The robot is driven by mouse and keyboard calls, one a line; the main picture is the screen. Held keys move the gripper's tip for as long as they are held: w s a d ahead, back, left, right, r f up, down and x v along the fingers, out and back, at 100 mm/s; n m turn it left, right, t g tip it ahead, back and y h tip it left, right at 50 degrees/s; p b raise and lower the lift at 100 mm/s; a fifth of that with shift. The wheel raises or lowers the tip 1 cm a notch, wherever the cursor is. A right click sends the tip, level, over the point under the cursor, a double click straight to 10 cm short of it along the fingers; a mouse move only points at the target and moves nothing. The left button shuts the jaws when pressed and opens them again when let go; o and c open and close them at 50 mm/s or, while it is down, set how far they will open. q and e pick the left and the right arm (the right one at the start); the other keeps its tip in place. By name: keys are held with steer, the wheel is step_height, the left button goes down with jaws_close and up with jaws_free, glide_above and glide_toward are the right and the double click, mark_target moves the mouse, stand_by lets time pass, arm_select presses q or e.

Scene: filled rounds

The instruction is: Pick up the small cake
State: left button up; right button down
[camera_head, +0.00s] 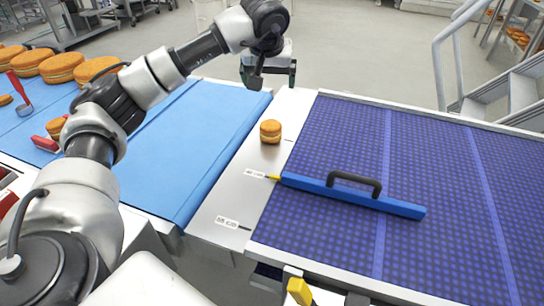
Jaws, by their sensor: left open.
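A small round cake (270,132), golden with a pale filling band, stands on the pale metal strip (225,190) between the blue belt and the purple surface. My left arm comes in from the left and reaches up over the blue belt. My left gripper (268,76) is open and empty, at the far end of the strip in the picture, above and apart from the small cake. My right gripper is out of view.
Several larger cakes (62,67) and red-handled tools (18,88) lie on the blue belt (215,110) at left. A blue bar with a black handle (355,180) lies on the purple perforated surface (440,250). Metal steps (510,95) stand at right. The strip around the cake is clear.

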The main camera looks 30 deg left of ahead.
arm_select(q)
steer(key=b, duration=0.5)
glide_toward(270, 126)
steer(key=f, duration=0.1)
steer(key=x, duration=0.5)
steer(key=shift+w+r, duration=0.1)
steer(key=shift+w, duration=0.2)
steer(key=shift+w+a+f, duration=0.2)
steer(key=shift+w+f, duration=0.05)
steer(key=shift+f, duration=0.35)
steer(key=x, duration=0.5)
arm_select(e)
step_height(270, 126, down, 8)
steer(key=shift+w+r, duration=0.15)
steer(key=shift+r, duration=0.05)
arm_select(q)
steer(key=shift+s, duration=0.1)
steer(key=shift+c, duration=0.4)
steer(key=c, duration=0.7)
steer(key=shift+o, duration=0.2)
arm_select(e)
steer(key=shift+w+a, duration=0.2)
